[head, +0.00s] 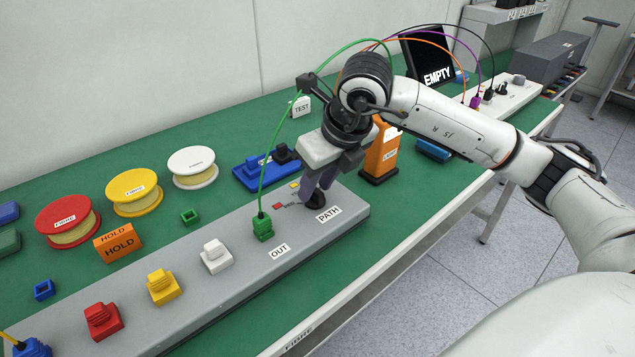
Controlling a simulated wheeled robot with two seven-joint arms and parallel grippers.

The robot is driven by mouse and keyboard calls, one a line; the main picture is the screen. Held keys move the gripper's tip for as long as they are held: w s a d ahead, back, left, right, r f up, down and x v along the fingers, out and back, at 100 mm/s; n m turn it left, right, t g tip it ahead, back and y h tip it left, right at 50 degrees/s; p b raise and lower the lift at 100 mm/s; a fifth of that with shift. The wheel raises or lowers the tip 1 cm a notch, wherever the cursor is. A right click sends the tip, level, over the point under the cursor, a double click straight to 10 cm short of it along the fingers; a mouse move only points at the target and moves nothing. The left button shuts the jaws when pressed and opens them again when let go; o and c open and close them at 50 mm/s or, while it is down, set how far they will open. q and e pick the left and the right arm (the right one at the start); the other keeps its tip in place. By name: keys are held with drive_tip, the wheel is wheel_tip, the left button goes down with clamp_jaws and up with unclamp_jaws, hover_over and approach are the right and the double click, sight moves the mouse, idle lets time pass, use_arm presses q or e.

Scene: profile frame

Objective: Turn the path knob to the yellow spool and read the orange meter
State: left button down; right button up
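The path knob (316,201) is a small black knob on the grey panel (347,215), beside the PATH label. My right gripper (318,190) points down at the knob with its fingertips at it. The arm hides part of this spot, so I cannot tell whether the fingers grip it. Small red and yellow marks lie left of the knob; its pointing direction is not clear. The yellow spool (134,188) lies between a red and a white spool. The orange meter (383,152) stands upright behind the panel, partly behind my arm; its reading is not visible. My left gripper is out of view.
Red (103,321), yellow (163,287), white (216,256) and green (263,228) connectors sit along the panel. A green cable rises from the green one past my arm. An orange HOLD block (118,242) stands on the green bench. A dark screen (428,56) reads EMPTY.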

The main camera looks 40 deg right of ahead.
drive_tip(key=v, duration=1)
drive_tip(key=shift+r, duration=0.15)
drive_tip(key=shift+s, duration=0.1)
idle(0.3)
